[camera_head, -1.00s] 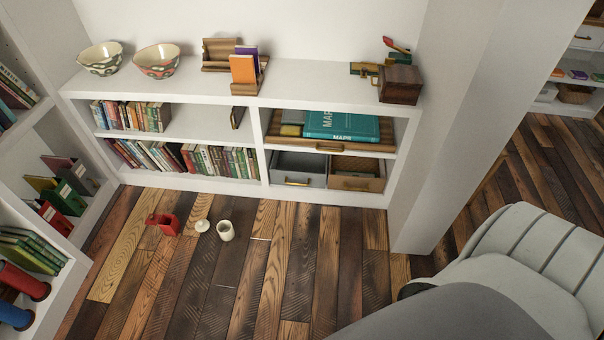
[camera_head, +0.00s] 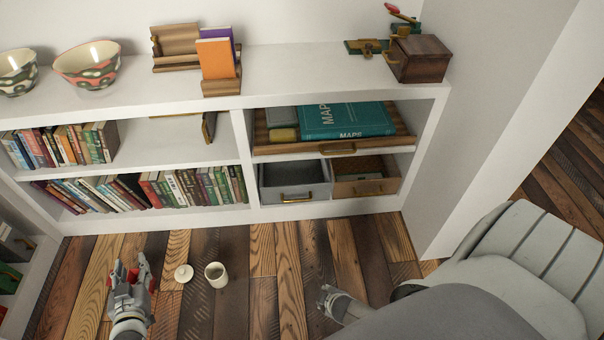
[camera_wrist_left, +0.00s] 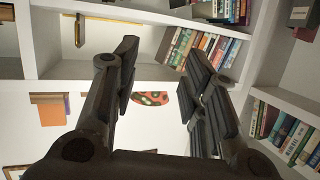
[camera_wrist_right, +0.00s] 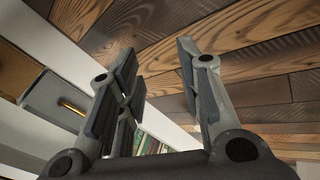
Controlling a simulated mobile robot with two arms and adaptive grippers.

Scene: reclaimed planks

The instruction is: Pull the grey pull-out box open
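The grey pull-out box (camera_head: 290,182) sits in the lower right compartment of the white shelf, with a brass handle (camera_head: 297,197) on its front. A brown box (camera_head: 366,178) is beside it on the right. In the right wrist view the grey box (camera_wrist_right: 62,94) shows at the left, with its handle (camera_wrist_right: 73,107). My right gripper (camera_head: 328,292) is low in front of the shelf, apart from the box; its fingers are open and empty in the right wrist view (camera_wrist_right: 158,75). My left gripper (camera_head: 130,272) is open and empty at the lower left, over the floor; it also shows in its wrist view (camera_wrist_left: 165,75).
A white lid (camera_head: 184,273) and cream cup (camera_head: 216,274) stand on the plank floor. A red object is partly hidden behind my left gripper. Above the grey box is a wooden tray (camera_head: 345,150) with a teal book (camera_head: 346,120). Floor before the boxes is clear.

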